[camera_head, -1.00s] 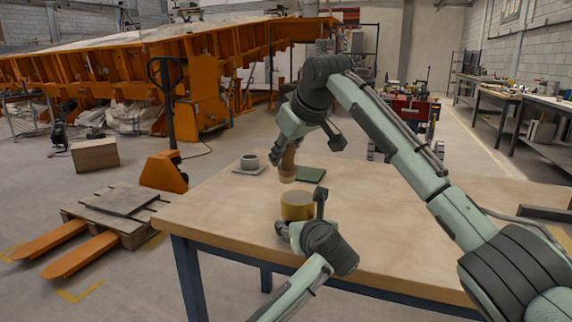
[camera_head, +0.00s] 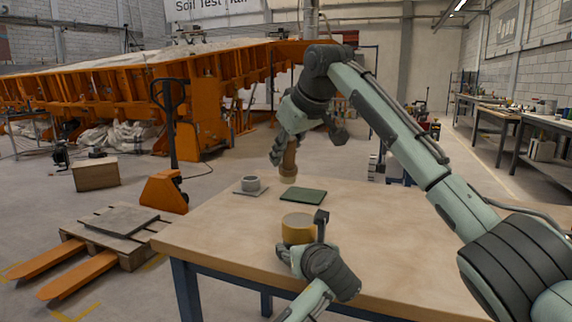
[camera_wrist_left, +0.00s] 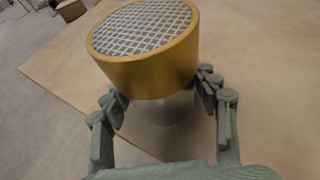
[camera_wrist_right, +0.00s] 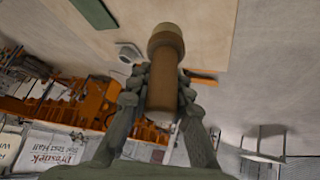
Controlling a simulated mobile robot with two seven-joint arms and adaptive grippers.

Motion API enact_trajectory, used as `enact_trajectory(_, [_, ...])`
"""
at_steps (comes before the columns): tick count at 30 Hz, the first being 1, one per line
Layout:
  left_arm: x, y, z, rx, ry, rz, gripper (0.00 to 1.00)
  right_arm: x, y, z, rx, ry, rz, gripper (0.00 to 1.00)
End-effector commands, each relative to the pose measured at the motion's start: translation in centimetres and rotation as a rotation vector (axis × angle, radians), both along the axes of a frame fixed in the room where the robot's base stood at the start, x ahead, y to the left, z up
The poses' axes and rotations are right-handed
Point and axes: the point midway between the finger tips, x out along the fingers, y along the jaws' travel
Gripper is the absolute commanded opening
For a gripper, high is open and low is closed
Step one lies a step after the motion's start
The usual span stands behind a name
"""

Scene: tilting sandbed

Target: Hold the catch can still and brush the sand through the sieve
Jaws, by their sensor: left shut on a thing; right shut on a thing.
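A brass-coloured sieve (camera_head: 298,229) stands near the table's front edge. In the left wrist view its mesh top (camera_wrist_left: 142,27) faces up, and I cannot tell whether sand lies on it. Under the sieve is a pale catch can (camera_wrist_left: 172,110), partly hidden. My left gripper (camera_wrist_left: 158,92) is shut on the can, its fingers on both sides just below the sieve. My right gripper (camera_head: 286,150) is shut on a brush (camera_wrist_right: 163,95) with a brown handle. The brush's pale end (camera_head: 288,180) points down, above and behind the sieve and apart from it.
A dark green mat (camera_head: 303,196) lies behind the sieve. A grey cup (camera_head: 250,183) stands on a flat grey plate (camera_head: 240,193) to its left. The table (camera_head: 400,240) is clear on the right. A pallet (camera_head: 110,232) and an orange pallet jack (camera_head: 164,192) stand on the floor at left.

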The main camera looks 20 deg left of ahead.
Motion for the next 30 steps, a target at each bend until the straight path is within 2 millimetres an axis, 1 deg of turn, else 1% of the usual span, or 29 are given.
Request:
enact_trajectory(2, [0.0, 0.0, 0.0, 0.001, -0.001, 0.000, 0.20, 0.0, 0.0, 0.0, 0.000, 0.000, 0.000, 0.00])
enact_trajectory(3, [0.0, 0.0, 0.0, 0.001, -0.001, 0.000, 0.61, 0.0, 0.0, 0.0, 0.000, 0.000, 0.000, 0.00])
enact_trajectory(9, [0.0, 0.0, 0.0, 0.001, -0.001, 0.000, 0.84, 0.0, 0.0, 0.0, 0.000, -0.001, -0.001, 0.00])
enact_trajectory(20, [-0.3, -0.2, 0.2, 0.000, -0.001, -0.001, 0.84, 0.0, 0.0, 0.0, 0.000, -0.001, -0.001, 0.00])
enact_trajectory(23, [-1.1, -0.8, 0.6, 0.000, -0.002, -0.002, 0.84, 0.0, 0.0, 0.0, 0.000, -0.001, -0.001, 0.00])
enact_trajectory(26, [-2.6, -1.7, 1.3, -0.002, -0.002, -0.003, 0.84, 0.0, 0.0, 0.0, 0.000, -0.001, -0.001, 0.00])
enact_trajectory(30, [-5.1, -3.2, 2.5, -0.002, -0.001, -0.003, 0.84, 0.0, 0.0, 0.0, 0.000, -0.001, -0.001, 0.00])
